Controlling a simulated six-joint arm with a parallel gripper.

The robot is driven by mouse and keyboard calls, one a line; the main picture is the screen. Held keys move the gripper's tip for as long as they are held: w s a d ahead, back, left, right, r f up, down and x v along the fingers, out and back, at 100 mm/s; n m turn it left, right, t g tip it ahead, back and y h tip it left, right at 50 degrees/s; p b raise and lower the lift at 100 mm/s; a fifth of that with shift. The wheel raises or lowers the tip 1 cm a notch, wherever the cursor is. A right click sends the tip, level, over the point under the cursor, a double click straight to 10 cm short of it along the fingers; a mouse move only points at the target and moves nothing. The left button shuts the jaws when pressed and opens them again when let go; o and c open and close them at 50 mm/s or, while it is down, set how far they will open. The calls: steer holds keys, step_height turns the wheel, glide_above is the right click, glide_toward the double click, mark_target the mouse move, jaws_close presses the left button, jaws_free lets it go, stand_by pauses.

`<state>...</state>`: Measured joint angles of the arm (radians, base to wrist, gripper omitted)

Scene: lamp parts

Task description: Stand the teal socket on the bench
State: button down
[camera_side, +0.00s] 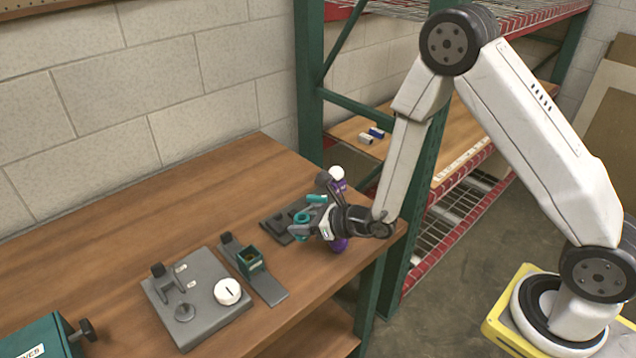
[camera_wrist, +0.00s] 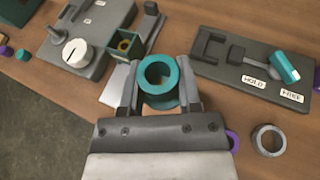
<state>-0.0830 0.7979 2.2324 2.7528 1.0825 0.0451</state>
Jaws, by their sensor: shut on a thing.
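The teal socket (camera_wrist: 158,74) is a hollow ring-shaped piece with a wider teal rim below it. It sits between the two fingers of my gripper (camera_wrist: 160,92) in the wrist view, open end facing the camera. My gripper (camera_side: 312,222) is shut on it, over the right part of the wooden bench (camera_side: 215,205). In the side view the socket (camera_side: 302,217) shows small and partly covered by the fingers. I cannot tell whether its underside touches the bench.
A grey fixture marked HOLD and FREE, with a teal lever (camera_wrist: 285,66), lies close by. A metal ring (camera_wrist: 268,140) and a purple part (camera_wrist: 233,141) are near my gripper. A small teal box (camera_side: 250,262) and a grey plate with a white dial (camera_side: 228,291) stand left.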

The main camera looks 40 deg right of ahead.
mark_target(305, 240)
steer(key=shift+s+d+f+m+h, duration=0.15)
steer(key=shift+s+f+m+h, duration=0.1)
steer(key=shift+f+m+h, duration=0.1)
steer(key=shift+f, duration=0.15)
steer(key=shift+f, duration=2.05)
steer(key=shift+f, duration=0.15)
steer(key=shift+f, duration=1.65)
steer(key=shift+f, duration=0.15)
steer(key=shift+c, duration=1.5)
jaws_free()
steer(key=shift+r, duration=0.2)
